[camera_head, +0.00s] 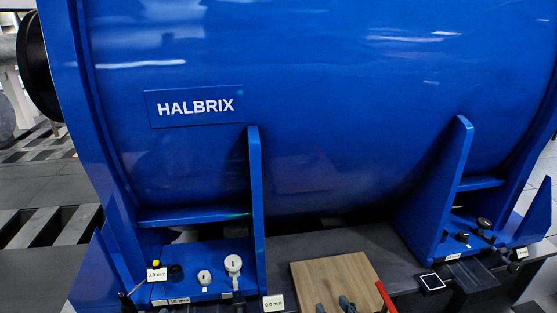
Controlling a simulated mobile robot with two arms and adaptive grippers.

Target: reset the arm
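The big blue motor housing (310,100) with a HALBRIX plate (195,105) fills the view. It stands on blue feet, the left foot (205,255) and the right foot (470,237). No arm of mine shows clearly. Small dark grey parts (346,304) show at the bottom edge over a wooden board (330,277). I cannot tell whether they are tools or the tip of my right gripper. I cannot make out its fingers or anything held. My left gripper is not in view.
White fittings (233,265) and a dark round part sit on the left foot. Dark knobs (484,223) sit on the right foot. A red bar (386,297) lies at the board's right edge. A small black device (432,282) lies near the right foot. Several labels read in millimetres.

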